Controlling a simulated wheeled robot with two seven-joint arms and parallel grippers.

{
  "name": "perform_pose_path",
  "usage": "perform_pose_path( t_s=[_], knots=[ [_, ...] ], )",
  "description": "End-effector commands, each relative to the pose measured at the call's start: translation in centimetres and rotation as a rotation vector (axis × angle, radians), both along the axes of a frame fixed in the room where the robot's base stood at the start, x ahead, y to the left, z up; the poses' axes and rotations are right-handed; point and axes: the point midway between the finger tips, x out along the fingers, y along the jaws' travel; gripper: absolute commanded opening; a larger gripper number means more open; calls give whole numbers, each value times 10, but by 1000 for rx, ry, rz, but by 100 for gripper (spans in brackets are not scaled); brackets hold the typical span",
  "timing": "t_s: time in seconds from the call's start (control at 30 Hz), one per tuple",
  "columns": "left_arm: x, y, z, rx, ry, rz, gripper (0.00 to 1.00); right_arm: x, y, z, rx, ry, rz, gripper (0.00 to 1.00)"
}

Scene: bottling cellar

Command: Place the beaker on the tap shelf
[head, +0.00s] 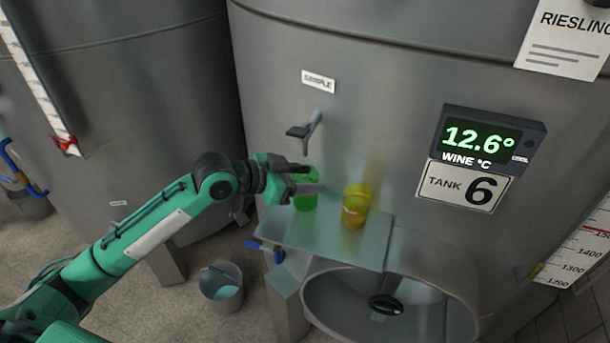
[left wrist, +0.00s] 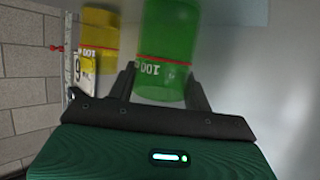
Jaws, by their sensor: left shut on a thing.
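My left gripper (head: 312,178) is shut on a green see-through beaker (head: 305,203) at the left end of the tap shelf (head: 330,246). The wrist view shows the green beaker (left wrist: 166,42) between the two fingers (left wrist: 161,75), with a red line and "100" on it. The beaker is upright in the head view, over or on the shelf; I cannot tell whether its base touches. A yellow beaker (head: 356,205) stands on the shelf to its right, apart from it; it also shows in the wrist view (left wrist: 100,38). My right gripper is not in view.
The sample tap (head: 305,130) sticks out of the tank above the green beaker. A round hatch opening with a dark knob (head: 385,304) lies below the shelf. A bucket (head: 221,287) stands on the floor. The shelf's front part is clear.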

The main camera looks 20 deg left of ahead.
Motion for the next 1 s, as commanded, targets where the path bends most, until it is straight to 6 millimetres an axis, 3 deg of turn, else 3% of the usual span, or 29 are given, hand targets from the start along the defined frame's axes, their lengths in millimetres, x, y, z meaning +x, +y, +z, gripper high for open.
perform_pose_path(
  t_s=[0.13,0.17,0.23,0.27,0.67,1.0],
  knots=[
    [0,0,-2,0,0,0,24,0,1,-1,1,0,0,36],
    [0,0,-1,0,0,0,56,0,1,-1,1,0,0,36],
    [0,0,-1,0,0,0,70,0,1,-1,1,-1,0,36],
    [0,0,-1,0,0,0,72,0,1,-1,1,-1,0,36],
    [-4,4,1,1,-1,0,72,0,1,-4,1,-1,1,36],
    [-34,37,17,4,-1,1,72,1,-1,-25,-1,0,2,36]
  ],
)
